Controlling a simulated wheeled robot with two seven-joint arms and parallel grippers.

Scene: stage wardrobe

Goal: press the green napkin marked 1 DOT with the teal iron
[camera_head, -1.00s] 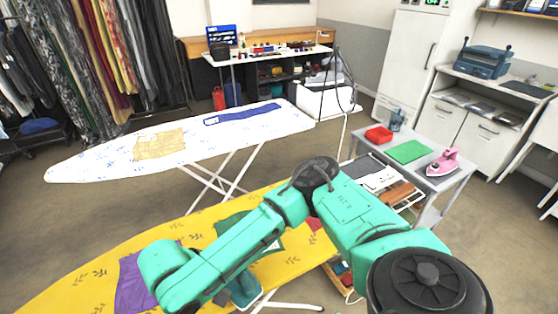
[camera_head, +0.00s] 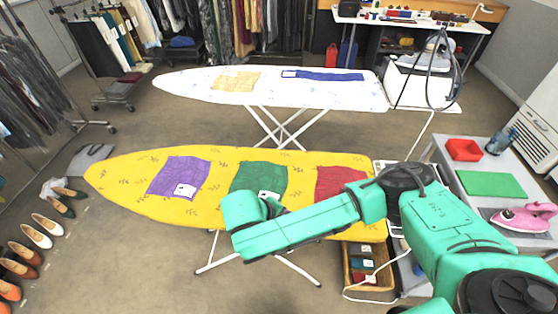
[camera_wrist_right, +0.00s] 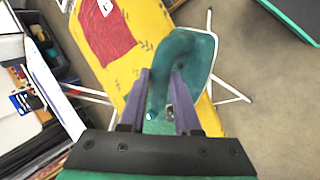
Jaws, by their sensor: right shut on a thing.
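The green napkin (camera_head: 258,177) lies flat in the middle of the yellow ironing board (camera_head: 125,187), between a purple napkin (camera_head: 180,175) and a red napkin (camera_head: 338,180). Its white label (camera_head: 268,194) is too small to read. My right forearm crosses the board's near edge, its wrist end just at the green napkin's near edge. The right gripper (camera_wrist_right: 160,88) is shut on the handle of the teal iron (camera_wrist_right: 200,55) in the right wrist view, where the red napkin (camera_wrist_right: 105,32) also shows. The iron is hidden in the head view. My left gripper is not in view.
A white ironing board (camera_head: 200,84) stands behind. At right, a grey table holds a pink iron (camera_head: 525,218), green mat (camera_head: 490,184) and red tray (camera_head: 464,150). A wooden crate (camera_head: 375,290) sits below the board's right end. Shoes (camera_head: 40,230) stand on the floor at left.

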